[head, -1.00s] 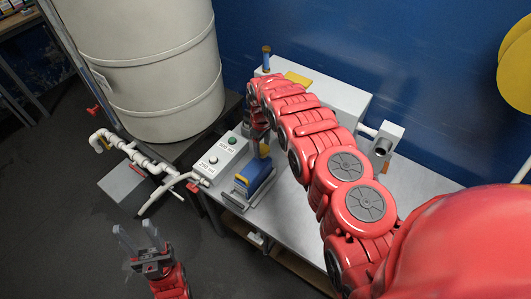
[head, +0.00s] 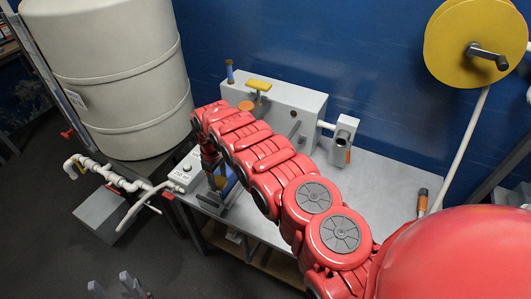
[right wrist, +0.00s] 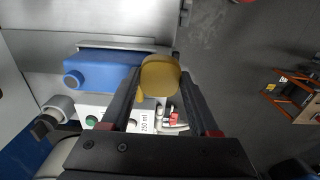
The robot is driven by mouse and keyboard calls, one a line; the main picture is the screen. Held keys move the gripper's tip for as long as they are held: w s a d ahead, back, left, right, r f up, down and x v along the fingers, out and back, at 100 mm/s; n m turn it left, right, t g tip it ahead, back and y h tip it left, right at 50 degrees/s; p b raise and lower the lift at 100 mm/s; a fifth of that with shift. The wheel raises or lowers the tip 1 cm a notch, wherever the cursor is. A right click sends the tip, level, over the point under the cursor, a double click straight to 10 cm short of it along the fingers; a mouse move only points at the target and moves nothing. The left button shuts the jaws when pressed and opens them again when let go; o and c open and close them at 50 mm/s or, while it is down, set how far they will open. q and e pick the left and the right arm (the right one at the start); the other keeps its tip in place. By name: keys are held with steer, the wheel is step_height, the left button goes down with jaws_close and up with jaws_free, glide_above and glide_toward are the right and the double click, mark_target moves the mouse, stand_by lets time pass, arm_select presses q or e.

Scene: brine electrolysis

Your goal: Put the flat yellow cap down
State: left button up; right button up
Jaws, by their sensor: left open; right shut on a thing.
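The flat yellow cap (right wrist: 160,76) is between the fingertips of my right gripper (right wrist: 158,95) in the right wrist view, which is shut on it. In the head view my right gripper (head: 212,165) points down at the front left of the bench, mostly hidden by my arm. A bit of yellow (head: 220,182) shows at its fingertips, beside a blue block (head: 229,187). The blue block (right wrist: 105,72) lies left of the cap in the right wrist view; I cannot tell whether they touch. My left gripper (head: 121,286) is open and empty at the bottom edge.
A white box (head: 300,110) with another yellow piece (head: 258,85) above it stands at the bench's back. A white control box (head: 184,178) stands left of my right gripper. A large tank (head: 110,75) and white pipes (head: 110,175) are further left. The bench (head: 390,185) is mostly clear at right.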

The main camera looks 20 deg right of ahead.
steer(key=shift+w+r, duration=0.1)
steer(key=shift+w, duration=0.1)
steer(key=w+d+r+m+b, duration=0.1)
steer(key=d+r+m+b, duration=0.1)
steer(key=r, duration=0.4)
steer(key=shift+w+d+m+b, duration=0.3)
steer(key=shift+w+d, duration=0.1)
steer(key=shift+d, duration=0.15)
steer(key=shift+d+r, duration=0.1)
steer(key=shift+d, duration=0.05)
steer(key=shift+d+r+m, duration=0.3)
steer(key=shift+d+r, duration=0.1)
steer(key=shift+d+b, duration=0.1)
steer(key=shift+b, duration=0.2)
